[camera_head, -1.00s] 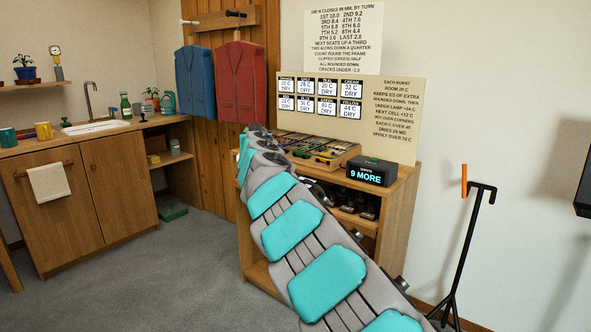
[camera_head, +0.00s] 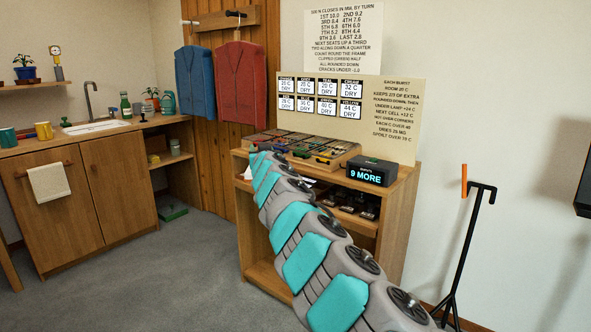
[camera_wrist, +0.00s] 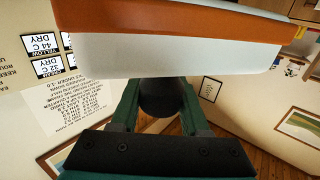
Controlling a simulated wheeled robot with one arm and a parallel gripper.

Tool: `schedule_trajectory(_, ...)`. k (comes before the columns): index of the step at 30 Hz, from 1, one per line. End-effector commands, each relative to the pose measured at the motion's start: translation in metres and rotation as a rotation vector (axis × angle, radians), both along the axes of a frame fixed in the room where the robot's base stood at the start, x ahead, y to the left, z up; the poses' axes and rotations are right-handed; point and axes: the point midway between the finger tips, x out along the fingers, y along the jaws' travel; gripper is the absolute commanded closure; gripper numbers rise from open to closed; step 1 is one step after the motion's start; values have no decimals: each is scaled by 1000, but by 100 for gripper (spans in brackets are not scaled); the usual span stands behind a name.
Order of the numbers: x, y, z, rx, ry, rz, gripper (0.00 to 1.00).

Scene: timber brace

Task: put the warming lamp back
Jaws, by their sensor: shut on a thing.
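In the wrist view, my gripper (camera_wrist: 159,98) has its two green fingers on either side of a dark round knob and is shut on it. The knob adjoins a wide orange and white body (camera_wrist: 175,52), which I take to be the warming lamp. The lamp fills the top of that view and its far side is cut off. In the head view my gripper and the lamp are hidden behind my arm. A black stand (camera_head: 468,235) with a bent top arm and an upright orange piece (camera_head: 464,181) stands on the right.
A wooden bench (camera_head: 400,215) holds a tray of coloured cells (camera_head: 325,152) and a black display (camera_head: 371,171) reading "9 MORE". A label board (camera_head: 395,120) rises behind them. Open carpet (camera_head: 150,275) lies to the left, before the sink cabinet (camera_head: 110,190).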

Motion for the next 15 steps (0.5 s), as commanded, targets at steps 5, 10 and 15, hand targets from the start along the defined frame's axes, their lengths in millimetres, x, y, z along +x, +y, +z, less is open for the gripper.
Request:
schedule_trajectory(5,0,-2,-7,0,7,5,100)
schedule_trajectory(10,-1,0,-10,0,6,13,100)
schedule_trajectory(15,-1,-4,-12,1,3,11,100)
